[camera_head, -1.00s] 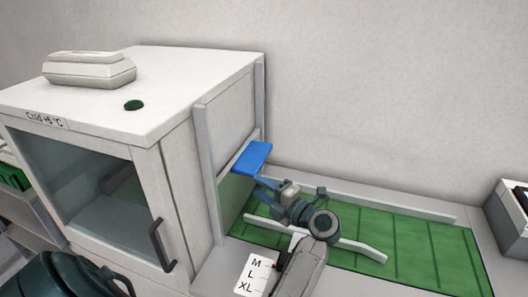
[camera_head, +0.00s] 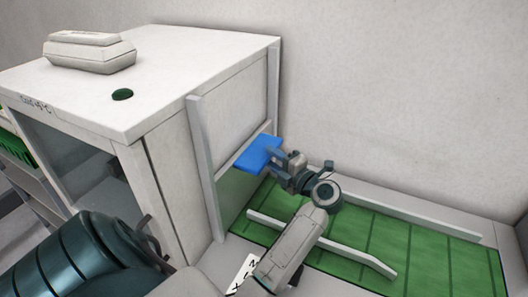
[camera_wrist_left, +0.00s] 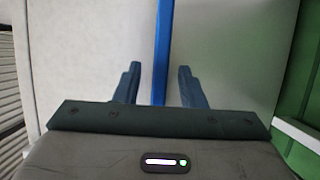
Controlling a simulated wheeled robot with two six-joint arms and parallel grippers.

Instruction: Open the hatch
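The hatch (camera_head: 236,120) is a pale panel in the side of the white cabinet, between two upright rails. A blue handle (camera_head: 256,154) sticks out at a pale crossbar; the surface below it looks greenish, and I cannot tell whether that is a pane or a gap. My left gripper (camera_head: 274,152) is at the handle. In the left wrist view, the blue handle (camera_wrist_left: 162,40) runs between the fingers of the open left gripper (camera_wrist_left: 160,76), with a gap on each side. My right gripper is not in view.
The cabinet (camera_head: 140,85) has a glass front door (camera_head: 75,165) and carries a white egg carton (camera_head: 90,52) and a green disc (camera_head: 122,95). A green lane (camera_head: 410,250) with white guide rails (camera_head: 320,240) runs right from below the hatch. A size card (camera_head: 243,272) lies in front.

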